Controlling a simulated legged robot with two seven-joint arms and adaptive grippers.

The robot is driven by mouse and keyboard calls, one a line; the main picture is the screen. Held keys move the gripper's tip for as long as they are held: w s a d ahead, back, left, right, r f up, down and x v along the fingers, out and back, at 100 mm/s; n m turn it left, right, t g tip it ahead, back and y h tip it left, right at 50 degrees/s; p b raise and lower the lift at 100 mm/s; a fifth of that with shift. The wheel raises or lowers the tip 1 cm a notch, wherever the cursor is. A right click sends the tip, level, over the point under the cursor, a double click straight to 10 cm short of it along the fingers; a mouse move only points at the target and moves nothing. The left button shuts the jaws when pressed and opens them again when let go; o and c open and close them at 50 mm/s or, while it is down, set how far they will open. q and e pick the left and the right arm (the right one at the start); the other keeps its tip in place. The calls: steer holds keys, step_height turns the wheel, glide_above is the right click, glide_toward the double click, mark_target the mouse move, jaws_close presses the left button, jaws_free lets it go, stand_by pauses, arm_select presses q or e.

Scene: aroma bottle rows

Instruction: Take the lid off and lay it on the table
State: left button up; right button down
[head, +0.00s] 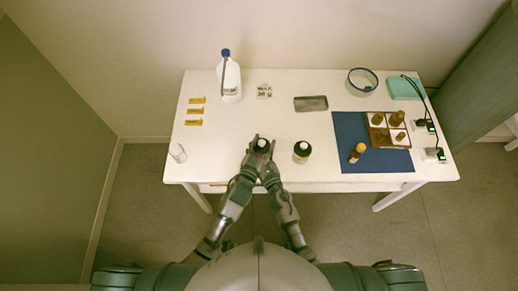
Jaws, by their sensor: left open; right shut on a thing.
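A small dark round thing (262,142), perhaps the top of a bottle or its lid, is between my two hands near the table's front edge. A small reddish patch shows just below it. My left gripper (252,146) is open at its left side. My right gripper (267,150) is shut on it from the right and front. The fingers hide most of it, so I cannot tell lid from bottle.
A blue mat (350,127) holds a brown divided tray (378,119) with brown bottles, and an amber bottle (357,152). A white jug (231,82), yellow strips (194,111), a grey block (311,103) and a blue-rimmed bowl (362,81) stand further back. A small clear glass (178,153) is at the left. Bare table lies between.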

arm_select(q)
steer(key=shift+a, duration=0.25)
steer(key=shift+c, duration=0.3)
arm_select(e)
steer(key=shift+a+f, duration=0.1)
steer(key=shift+a, duration=0.1)
arm_select(q)
steer(key=shift+a, duration=0.3)
jaws_close()
arm_select(e)
steer(key=shift+a, duration=0.25)
arm_select(q)
steer(key=shift+d, duration=0.15)
arm_select(e)
steer(key=shift+d, duration=0.1)
arm_select(q)
steer(key=shift+d, duration=0.15)
arm_select(e)
steer(key=shift+d, duration=0.2)
arm_select(q)
steer(key=shift+r, duration=0.2)
steer(key=shift+r, duration=0.3)
arm_select(e)
steer(key=shift+a, duration=0.1)
arm_select(q)
steer(key=shift+r, duration=0.6)
